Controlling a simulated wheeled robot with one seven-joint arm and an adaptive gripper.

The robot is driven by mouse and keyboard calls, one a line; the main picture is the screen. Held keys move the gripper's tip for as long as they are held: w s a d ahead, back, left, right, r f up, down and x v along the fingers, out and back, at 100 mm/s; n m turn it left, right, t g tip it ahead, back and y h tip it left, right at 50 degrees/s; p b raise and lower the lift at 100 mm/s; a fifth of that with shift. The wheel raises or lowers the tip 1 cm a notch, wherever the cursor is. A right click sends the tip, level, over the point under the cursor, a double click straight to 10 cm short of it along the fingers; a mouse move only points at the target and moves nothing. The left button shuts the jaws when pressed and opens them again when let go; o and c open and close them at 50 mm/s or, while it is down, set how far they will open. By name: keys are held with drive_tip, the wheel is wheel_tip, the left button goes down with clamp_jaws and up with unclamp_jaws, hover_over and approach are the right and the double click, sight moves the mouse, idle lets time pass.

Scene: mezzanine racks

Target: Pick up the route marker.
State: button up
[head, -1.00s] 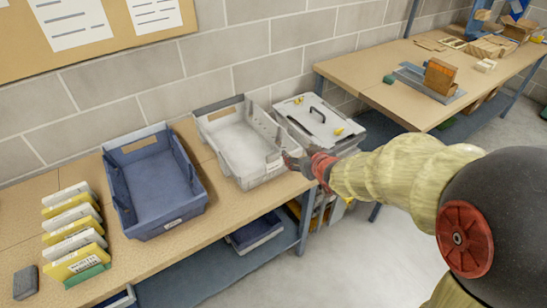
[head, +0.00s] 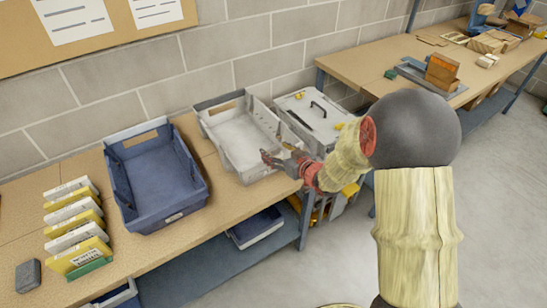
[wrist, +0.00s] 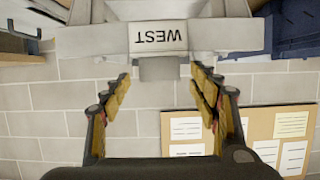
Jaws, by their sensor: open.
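I cannot tell for certain which thing is the route marker. Upright yellow and white labelled pieces (head: 78,226) stand in a row at the bench's left end; their print is too small to read. My gripper (head: 275,147) is open and empty at the front right side of the grey-white tote (head: 222,112). In the wrist view my gripper (wrist: 160,86) has its two fingers wide apart. Beyond them is a tote wall with an upside-down "WEST" label (wrist: 158,37). The inside of the tote's near right part is hidden by my gripper.
A blue tote (head: 166,219) stands left of the grey-white one. A lidded grey box (head: 310,112) with small yellow pieces is on the right. A dark grey block (head: 28,275) lies at the front left. Another bench (head: 380,72) stands beyond. The right floor is clear.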

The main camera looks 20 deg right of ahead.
drive_tip(key=shift+x, duration=1.05)
drive_tip(key=shift+c, duration=0.4)
drive_tip(key=c, duration=1)
